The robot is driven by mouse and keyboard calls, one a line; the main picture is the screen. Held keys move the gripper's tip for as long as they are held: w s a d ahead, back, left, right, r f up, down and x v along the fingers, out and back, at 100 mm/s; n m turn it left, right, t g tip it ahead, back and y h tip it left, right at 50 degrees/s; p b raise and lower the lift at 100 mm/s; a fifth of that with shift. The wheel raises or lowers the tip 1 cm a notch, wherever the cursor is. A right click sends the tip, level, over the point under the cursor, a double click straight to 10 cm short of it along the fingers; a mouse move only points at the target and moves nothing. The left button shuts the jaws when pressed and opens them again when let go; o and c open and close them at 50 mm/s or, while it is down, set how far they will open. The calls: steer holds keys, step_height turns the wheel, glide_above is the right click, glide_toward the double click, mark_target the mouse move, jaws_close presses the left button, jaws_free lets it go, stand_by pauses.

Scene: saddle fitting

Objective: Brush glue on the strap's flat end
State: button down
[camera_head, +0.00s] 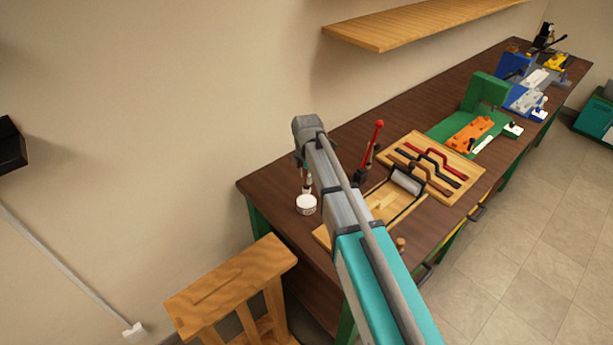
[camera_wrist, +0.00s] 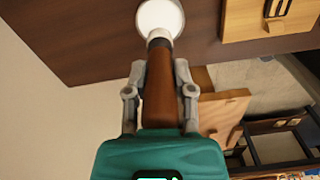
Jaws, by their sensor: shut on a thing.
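My gripper (camera_wrist: 158,95) is shut on the brown handle of a brush (camera_wrist: 160,80). The brush's head end is at a round white pot (camera_wrist: 160,14), which also stands near the bench's left end in the head view (camera_head: 306,204). The bristles are hidden, and I cannot tell how deep they are in the pot. In the head view my arm covers most of my gripper. Red and black straps (camera_head: 430,159) lie on a wooden board (camera_head: 468,166) to the right of the pot. I cannot make out which flat end is meant.
The dark bench (camera_head: 345,140) runs to the back right. A red lever (camera_head: 376,138) and a grey roller (camera_head: 407,181) stand between pot and straps. A green fixture (camera_head: 487,95) is farther back. A wooden stand (camera_head: 230,275) is left of the bench.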

steer(key=shift+r+p, duration=0.9)
steer(key=shift+r, duration=0.2)
steer(key=shift+f+b, duration=0.25)
steer(key=shift+b, duration=0.05)
